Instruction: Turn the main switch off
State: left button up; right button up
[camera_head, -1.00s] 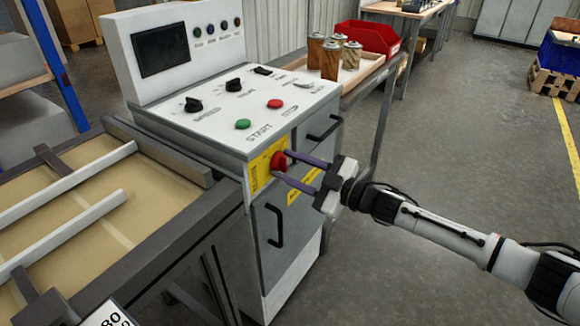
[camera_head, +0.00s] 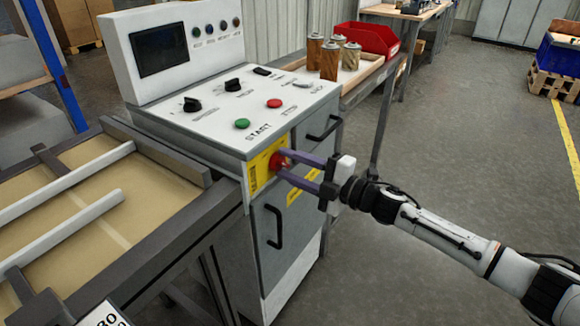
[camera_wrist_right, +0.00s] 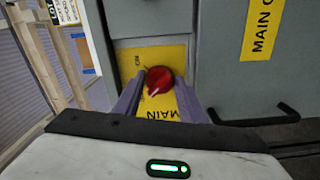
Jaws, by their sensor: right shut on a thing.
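The main switch is a red rotary knob (camera_head: 279,161) on a yellow plate (camera_head: 256,172) on the front of the grey control cabinet (camera_head: 262,215). My right gripper (camera_head: 285,163) reaches it from the right, with its two purple fingers at either side of the knob, shut on it. In the right wrist view the red knob (camera_wrist_right: 158,80) sits between the fingertips (camera_wrist_right: 158,88). A pale pointer mark on the knob points to the lower left. The plate shows "ON" at the upper left and part of "MAIN" below. My left gripper is not in view.
The cabinet top carries a green start button (camera_head: 242,124), a red button (camera_head: 274,103) and black dials. A drawer handle (camera_head: 325,128) and a door handle (camera_head: 275,226) stick out near the switch. A conveyor (camera_head: 172,205) stands at left.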

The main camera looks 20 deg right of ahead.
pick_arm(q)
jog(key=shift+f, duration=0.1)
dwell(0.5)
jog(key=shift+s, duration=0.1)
pick_arm(e)
jog(key=o, duration=1)
jog(key=shift+o, duration=0.2)
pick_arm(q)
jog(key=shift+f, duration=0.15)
pick_arm(e)
jog(key=v, duration=1)
jog(key=shift+s+d, duration=0.1)
